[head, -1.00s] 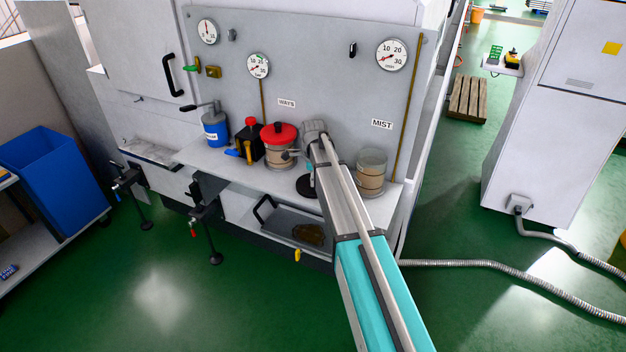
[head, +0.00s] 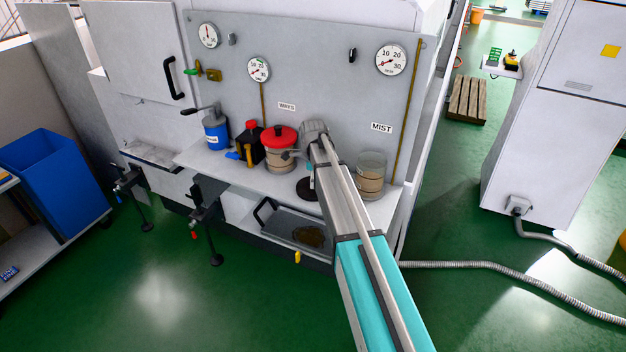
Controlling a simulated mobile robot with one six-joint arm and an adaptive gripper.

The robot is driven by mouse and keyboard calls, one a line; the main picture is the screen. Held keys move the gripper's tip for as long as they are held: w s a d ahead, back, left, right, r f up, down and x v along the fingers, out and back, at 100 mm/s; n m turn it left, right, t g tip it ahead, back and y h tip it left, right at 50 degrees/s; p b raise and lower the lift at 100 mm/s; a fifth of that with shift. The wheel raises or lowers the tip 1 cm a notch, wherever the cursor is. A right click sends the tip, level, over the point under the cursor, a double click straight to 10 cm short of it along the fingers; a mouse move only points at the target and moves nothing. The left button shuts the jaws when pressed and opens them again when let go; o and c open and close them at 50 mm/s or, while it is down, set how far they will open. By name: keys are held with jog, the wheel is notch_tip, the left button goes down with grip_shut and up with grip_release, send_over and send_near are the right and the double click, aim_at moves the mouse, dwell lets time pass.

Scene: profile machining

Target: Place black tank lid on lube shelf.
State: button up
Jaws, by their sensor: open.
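The black tank lid (head: 305,189) appears as a flat dark disc on the lube shelf (head: 334,206), near its front edge; my arm covers its right side. My gripper (head: 293,155) is open and small in view, just beside the red-lidded tank and above the black lid. It appears apart from the lid, and my wrist hides part of it. An open clear tank (head: 371,176) with brown liquid stands at the shelf's right, under the MIST label.
The red-lidded tank (head: 281,151), a black can with a red cap (head: 250,146) and a blue pump can (head: 216,133) stand along the shelf's left. A gauge panel (head: 325,72) rises behind. A tray (head: 299,227) sits below. Bare shelf shows in front of the cans.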

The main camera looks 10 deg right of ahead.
notch_tip(320, 180, up, 11)
jog(key=p, duration=1)
dwell(0.7)
jog(key=s+n, duration=2)
jog(key=s, duration=0.9)
jog(key=shift+n, duration=0.3)
jog(key=shift+f, duration=0.15)
notch_tip(320, 180, down, 6)
jog(key=b, duration=0.5)
jog(key=shift+r, duration=0.25)
